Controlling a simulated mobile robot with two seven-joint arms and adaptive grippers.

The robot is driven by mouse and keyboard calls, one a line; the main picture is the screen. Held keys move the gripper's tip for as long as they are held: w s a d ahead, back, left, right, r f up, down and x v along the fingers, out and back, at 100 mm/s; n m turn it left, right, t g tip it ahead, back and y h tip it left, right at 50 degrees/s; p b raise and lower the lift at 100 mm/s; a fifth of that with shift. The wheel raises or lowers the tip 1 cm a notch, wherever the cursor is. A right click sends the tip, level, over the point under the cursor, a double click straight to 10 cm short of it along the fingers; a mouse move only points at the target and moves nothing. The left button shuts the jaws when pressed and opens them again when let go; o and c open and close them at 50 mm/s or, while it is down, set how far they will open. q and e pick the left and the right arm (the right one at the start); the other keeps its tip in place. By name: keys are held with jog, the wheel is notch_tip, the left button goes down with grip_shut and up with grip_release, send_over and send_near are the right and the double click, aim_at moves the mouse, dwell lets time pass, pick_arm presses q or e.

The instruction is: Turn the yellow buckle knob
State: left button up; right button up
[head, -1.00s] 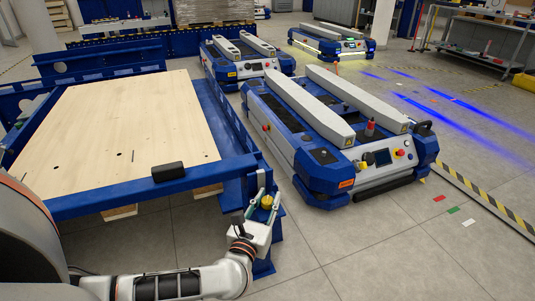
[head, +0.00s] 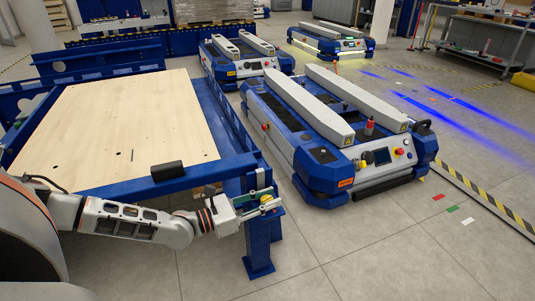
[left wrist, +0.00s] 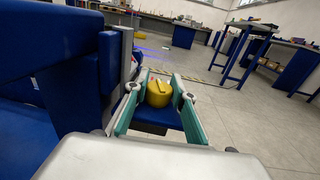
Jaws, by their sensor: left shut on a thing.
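The yellow buckle knob (head: 267,199) sits on top of a blue post (head: 259,248) at the front right corner of the blue frame. My left gripper (head: 268,203) reaches it from the left with its fingers pointing right, and is shut on it. In the left wrist view the knob (left wrist: 159,93) sits between the two green-padded fingers (left wrist: 160,105), one on each side. A raised ridge shows on its top. My right gripper is not in view.
The blue frame (head: 110,198) holds a wooden board (head: 120,125). A black block (head: 167,170) is on its front rail. A blue and grey lift cart (head: 322,182) stands to the right, with other carts behind. Floor in front of the post is clear.

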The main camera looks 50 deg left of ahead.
pick_arm(q)
jog(key=shift+m+g+h, duration=0.3)
jog(key=shift+m+h, duration=0.3)
jog(key=shift+h, duration=0.3)
jog(key=shift+r+h, duration=0.1)
jog(key=shift+h, duration=0.3)
jog(key=o, duration=1.1)
jog(key=shift+d, duration=0.1)
